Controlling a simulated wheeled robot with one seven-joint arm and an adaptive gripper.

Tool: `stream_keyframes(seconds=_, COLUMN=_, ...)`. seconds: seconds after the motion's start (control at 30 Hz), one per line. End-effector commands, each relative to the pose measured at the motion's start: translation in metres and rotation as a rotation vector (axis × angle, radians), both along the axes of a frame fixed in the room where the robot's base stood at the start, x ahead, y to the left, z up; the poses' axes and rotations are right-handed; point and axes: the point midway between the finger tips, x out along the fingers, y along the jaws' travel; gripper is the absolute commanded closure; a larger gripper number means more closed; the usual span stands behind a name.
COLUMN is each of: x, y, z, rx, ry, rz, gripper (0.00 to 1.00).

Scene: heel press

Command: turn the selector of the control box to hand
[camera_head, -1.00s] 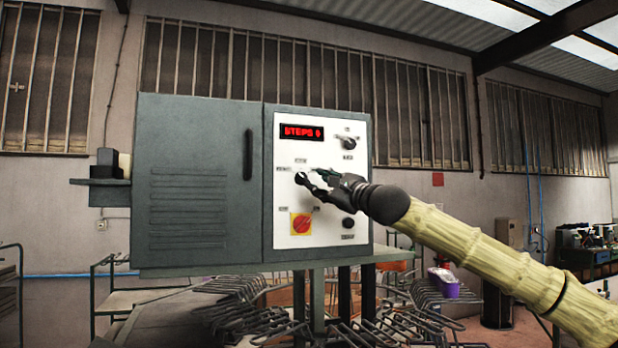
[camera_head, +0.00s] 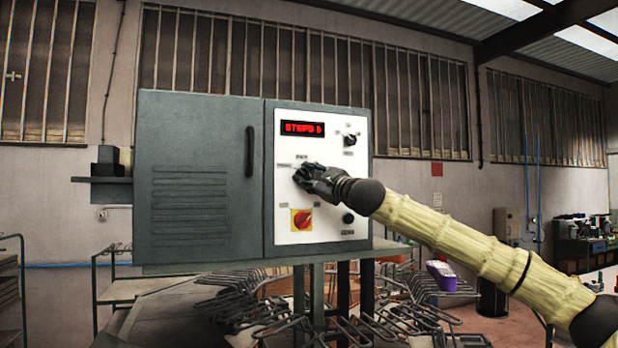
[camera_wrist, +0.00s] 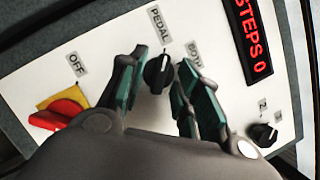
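The control box (camera_head: 200,180) is a grey cabinet with a white panel (camera_head: 283,155) on its right side. The selector (camera_wrist: 158,73) is a round black knob with a pale mark near its upper edge. In the wrist view, labels PEDAL and BOTH stand by it; no hand label is readable. My gripper (camera_wrist: 157,86) is open, with one green-padded finger on each side of the knob. Narrow gaps seem to show between the knob and the fingertips; I cannot tell about contact deeper in. In the head view my gripper (camera_head: 308,174) covers the selector.
A red rotary switch on a yellow plate (camera_head: 302,219) sits below my gripper, beside an OFF label. Another black knob (camera_head: 349,140) is at upper right and a black button (camera_head: 348,218) at lower right. The red display (camera_head: 302,128) reads STEPS 0.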

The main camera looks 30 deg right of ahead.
Motion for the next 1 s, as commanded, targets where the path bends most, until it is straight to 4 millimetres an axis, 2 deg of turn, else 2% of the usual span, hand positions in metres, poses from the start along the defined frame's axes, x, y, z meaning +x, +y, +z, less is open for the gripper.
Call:
stream_keyframes(seconds=0.03, x=0.0, y=-0.001, z=0.0, rx=0.0, ry=0.0, rz=0.0, gripper=0.76)
stream_keyframes(seconds=0.17, x=0.0, y=-0.003, z=-0.001, rx=0.001, ry=0.0, rz=-0.001, gripper=1.0)
stream_keyframes(seconds=0.63, x=0.0, y=-0.003, z=-0.006, rx=0.023, ry=-0.004, rz=-0.001, gripper=1.0)
stream_keyframes(seconds=1.0, x=0.001, y=-0.001, z=-0.011, rx=0.134, ry=-0.031, rz=-0.002, gripper=1.0)
